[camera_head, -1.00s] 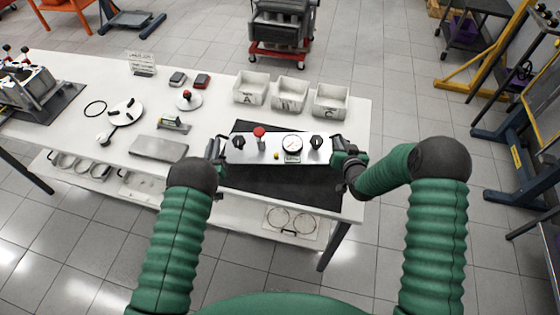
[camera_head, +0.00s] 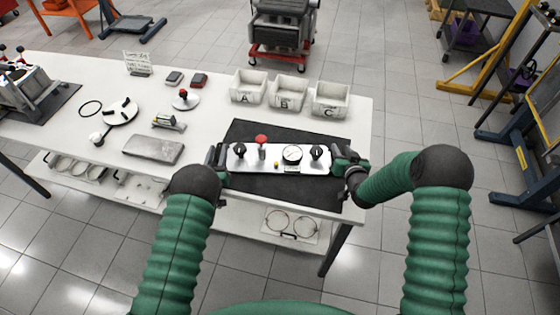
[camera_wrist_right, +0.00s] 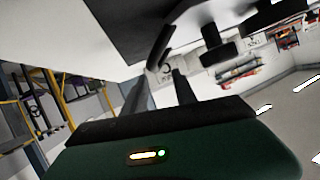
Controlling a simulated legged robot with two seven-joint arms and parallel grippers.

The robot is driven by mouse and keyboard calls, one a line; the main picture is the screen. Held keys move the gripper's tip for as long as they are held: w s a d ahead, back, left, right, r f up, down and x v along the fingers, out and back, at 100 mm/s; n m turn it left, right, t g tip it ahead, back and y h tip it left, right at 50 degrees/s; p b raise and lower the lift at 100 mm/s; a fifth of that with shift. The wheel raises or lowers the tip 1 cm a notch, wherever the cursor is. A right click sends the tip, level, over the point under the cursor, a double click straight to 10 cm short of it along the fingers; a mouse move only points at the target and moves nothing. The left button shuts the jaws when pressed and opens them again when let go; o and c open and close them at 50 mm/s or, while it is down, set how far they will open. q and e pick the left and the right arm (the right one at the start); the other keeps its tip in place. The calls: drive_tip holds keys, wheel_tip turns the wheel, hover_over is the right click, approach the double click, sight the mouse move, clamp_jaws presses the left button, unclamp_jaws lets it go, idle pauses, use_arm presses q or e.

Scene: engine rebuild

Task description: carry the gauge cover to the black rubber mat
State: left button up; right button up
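The gauge cover (camera_head: 268,160) is a long silver plate with a red knob, black knobs at each end, a round white gauge and a small yellow button. It lies level over the middle of the black rubber mat (camera_head: 290,191); I cannot tell whether it touches the mat. My left gripper (camera_head: 222,160) is at its left end and my right gripper (camera_head: 337,161) at its right end, both seemingly shut on it. The fingertips are small and partly hidden. In the right wrist view, dark fingers (camera_wrist_right: 170,62) show beside a pale surface, and their hold is unclear.
Three white bins (camera_head: 288,92), marked A, B and C, stand behind the mat. A grey flat block (camera_head: 153,149), a small gauge tool (camera_head: 169,121) and a round white disc part (camera_head: 121,112) lie to the left. The table's front edge is close to the mat.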

use_arm(q)
drive_tip(key=shift+d+r, duration=0.15)
drive_tip(key=shift+d, duration=0.15)
use_arm(e)
drive_tip(key=shift+s+d, duration=0.1)
drive_tip(key=shift+d, duration=0.4)
use_arm(q)
drive_tip(key=s, duration=0.7)
drive_tip(key=s+a, duration=0.1)
drive_tip(key=s, duration=0.3)
drive_tip(key=shift+s, duration=0.1)
use_arm(e)
drive_tip(key=shift+a, duration=0.3)
drive_tip(key=shift+d, duration=0.1)
drive_tip(key=shift+s+d, duration=0.15)
drive_tip(key=shift+s, duration=0.05)
use_arm(q)
drive_tip(key=shift+s+d, duration=0.1)
drive_tip(key=shift+s, duration=0.3)
use_arm(e)
drive_tip(key=v, duration=1.1)
drive_tip(key=shift+s, duration=0.2)
drive_tip(key=shift+r, duration=0.1)
